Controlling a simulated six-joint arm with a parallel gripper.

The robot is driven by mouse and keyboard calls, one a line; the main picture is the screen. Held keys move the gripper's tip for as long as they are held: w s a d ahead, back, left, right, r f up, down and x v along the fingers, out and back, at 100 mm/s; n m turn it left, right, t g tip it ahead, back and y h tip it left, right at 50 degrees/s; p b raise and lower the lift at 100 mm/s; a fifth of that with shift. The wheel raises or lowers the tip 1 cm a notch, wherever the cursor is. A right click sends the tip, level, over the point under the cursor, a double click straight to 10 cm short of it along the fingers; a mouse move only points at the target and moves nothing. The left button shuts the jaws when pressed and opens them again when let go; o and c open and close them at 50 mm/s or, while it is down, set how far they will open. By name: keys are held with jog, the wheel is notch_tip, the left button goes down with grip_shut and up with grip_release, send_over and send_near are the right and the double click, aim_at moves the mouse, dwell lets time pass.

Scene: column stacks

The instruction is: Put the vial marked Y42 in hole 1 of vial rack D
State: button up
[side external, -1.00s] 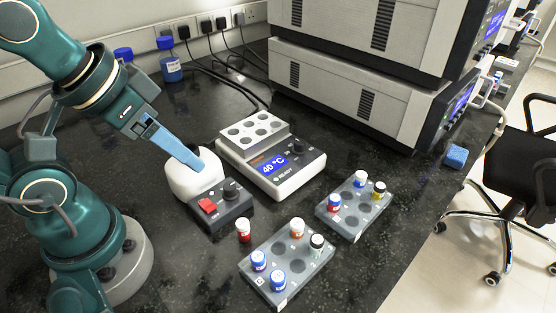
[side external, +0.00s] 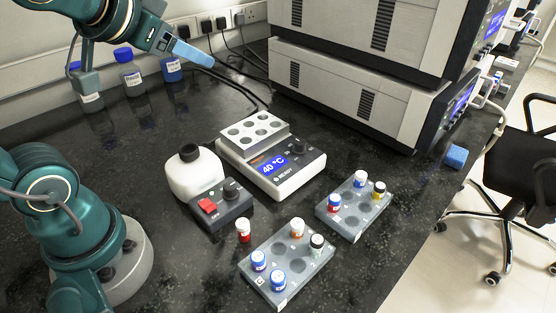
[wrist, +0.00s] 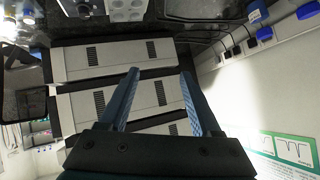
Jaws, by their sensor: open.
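My gripper (side external: 195,54) is raised high above the back of the bench, far from the vials, and empty. In the wrist view its two blue fingers (wrist: 160,73) stand apart. A front rack (side external: 292,262) holds two blue-capped vials (side external: 258,260) (side external: 278,277), an orange-marked vial (side external: 297,228) and a dark vial with a pale cap (side external: 316,243). A red vial (side external: 243,231) stands loose left of the front rack. Vial and rack markings are too small to read.
A heater block (side external: 270,165) reading 40 °C, a white bottle (side external: 195,175) and a control box (side external: 222,206) stand mid-bench. Blue-capped bottles (side external: 131,76) line the wall. Large stacked instruments (side external: 350,88) fill the back right.

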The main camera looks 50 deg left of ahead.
jog(key=w+a+r+m+t+y, duration=0.1)
jog(key=w+a+r+m+t, duration=0.25)
jog(key=w+r, duration=0.2)
jog(key=m+g+h, duration=0.8)
jog(key=m+h, duration=0.5)
jog(key=h, duration=0.4)
send_over(211, 219)
notch_tip(211, 219, down, 10)
notch_tip(211, 219, down, 18)
jog(key=shift+r, duration=0.2)
jog(key=shift+x, duration=2.55)
jog(key=shift+w+a+f, duration=0.1)
grip_shut()
